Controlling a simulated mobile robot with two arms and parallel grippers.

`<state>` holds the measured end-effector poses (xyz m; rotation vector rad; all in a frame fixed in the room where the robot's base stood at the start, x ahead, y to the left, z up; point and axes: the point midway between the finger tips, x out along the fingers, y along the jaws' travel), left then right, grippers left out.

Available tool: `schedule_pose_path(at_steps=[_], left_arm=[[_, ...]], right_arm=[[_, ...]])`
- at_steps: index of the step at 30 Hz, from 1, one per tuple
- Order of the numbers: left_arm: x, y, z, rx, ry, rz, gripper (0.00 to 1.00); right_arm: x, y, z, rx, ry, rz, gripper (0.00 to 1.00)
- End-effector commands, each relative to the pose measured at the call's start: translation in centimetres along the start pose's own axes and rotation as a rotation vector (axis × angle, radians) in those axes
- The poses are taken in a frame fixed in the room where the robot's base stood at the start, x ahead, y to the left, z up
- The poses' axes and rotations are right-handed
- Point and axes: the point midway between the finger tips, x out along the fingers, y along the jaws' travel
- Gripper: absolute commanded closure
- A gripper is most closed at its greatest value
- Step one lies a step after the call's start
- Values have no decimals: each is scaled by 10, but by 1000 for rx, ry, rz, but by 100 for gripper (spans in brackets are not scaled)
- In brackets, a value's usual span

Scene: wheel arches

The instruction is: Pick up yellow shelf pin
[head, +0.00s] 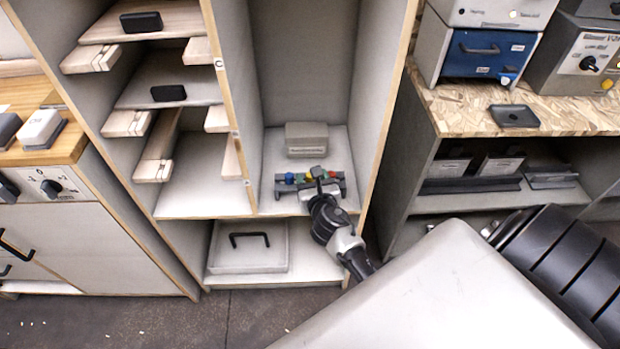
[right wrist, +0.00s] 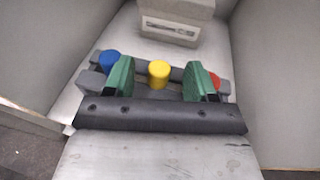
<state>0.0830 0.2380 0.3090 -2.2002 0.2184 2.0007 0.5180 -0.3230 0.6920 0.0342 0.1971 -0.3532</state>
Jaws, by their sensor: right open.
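The yellow shelf pin (right wrist: 159,72) stands upright in the middle of a grey rack (right wrist: 225,88) in the right wrist view. A blue pin (right wrist: 109,62) stands to its left and a red pin (right wrist: 214,79) to its right, partly hidden. My right gripper (right wrist: 159,80) is open, with one green fingertip on each side of the yellow pin in the picture. I cannot tell whether the fingers touch it. In the head view my right gripper (head: 319,183) reaches over the rack on the cabinet shelf and hides part of it. My left gripper is not in view.
A grey labelled box (head: 306,139) stands behind the rack. The cabinet's upright side panels (head: 391,95) bound the bay closely on both sides. A grey tray with a black handle (head: 249,248) lies on the shelf below. Boards (head: 158,157) rest in the left bay.

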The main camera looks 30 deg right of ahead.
Motion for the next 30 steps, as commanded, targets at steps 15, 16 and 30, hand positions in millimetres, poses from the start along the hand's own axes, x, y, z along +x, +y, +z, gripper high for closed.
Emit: schedule_pose_path(at_steps=[15, 16, 30], left_arm=[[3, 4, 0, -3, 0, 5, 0], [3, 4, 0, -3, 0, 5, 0], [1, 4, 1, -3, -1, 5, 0]], right_arm=[[20, 0, 0, 1, 0, 1, 58], [20, 0, 0, 1, 0, 1, 62], [20, 0, 2, 0, 0, 1, 97]])
